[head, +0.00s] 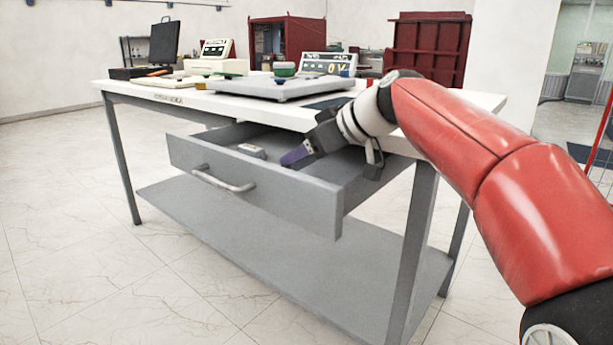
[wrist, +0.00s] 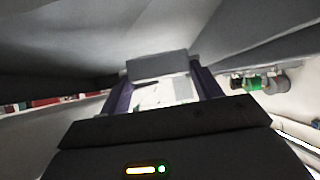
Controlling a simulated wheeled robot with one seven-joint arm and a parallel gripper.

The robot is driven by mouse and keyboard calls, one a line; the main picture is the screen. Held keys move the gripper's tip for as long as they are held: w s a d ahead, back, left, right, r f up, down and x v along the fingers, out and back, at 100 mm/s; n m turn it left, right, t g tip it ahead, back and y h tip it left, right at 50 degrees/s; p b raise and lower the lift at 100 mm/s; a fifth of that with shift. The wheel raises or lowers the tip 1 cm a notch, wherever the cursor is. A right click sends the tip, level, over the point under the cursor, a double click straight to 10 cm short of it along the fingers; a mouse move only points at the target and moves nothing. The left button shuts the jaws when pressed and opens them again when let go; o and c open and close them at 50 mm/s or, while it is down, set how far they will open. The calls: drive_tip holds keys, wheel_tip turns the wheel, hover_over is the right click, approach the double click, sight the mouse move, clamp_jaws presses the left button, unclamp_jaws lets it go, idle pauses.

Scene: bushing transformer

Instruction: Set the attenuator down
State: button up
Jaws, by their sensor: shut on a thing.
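My gripper (head: 292,157) reaches down into the open drawer under the worktop, its purple fingers inside the drawer. In the wrist view, my gripper (wrist: 160,80) is shut on a grey block, which I take to be the attenuator (wrist: 158,66), between the fingertips. In the head view the held block is hidden or too small to make out. I cannot tell whether it touches the drawer floor. The grey drawer (head: 262,196) is pulled out, with its handle at the front.
A small light-grey item (head: 251,150) lies in the drawer left of my gripper. The white worktop (head: 190,99) above holds a grey platform (head: 280,87), meters and a dark monitor (head: 164,43). A grey lower shelf (head: 290,270) is bare. Drawer walls are close around my gripper.

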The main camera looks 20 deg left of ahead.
drive_tip(key=shift+f+b, duration=0.45)
drive_tip(key=shift+f, duration=1.35)
drive_tip(key=o, duration=1)
drive_tip(key=v, duration=1.2)
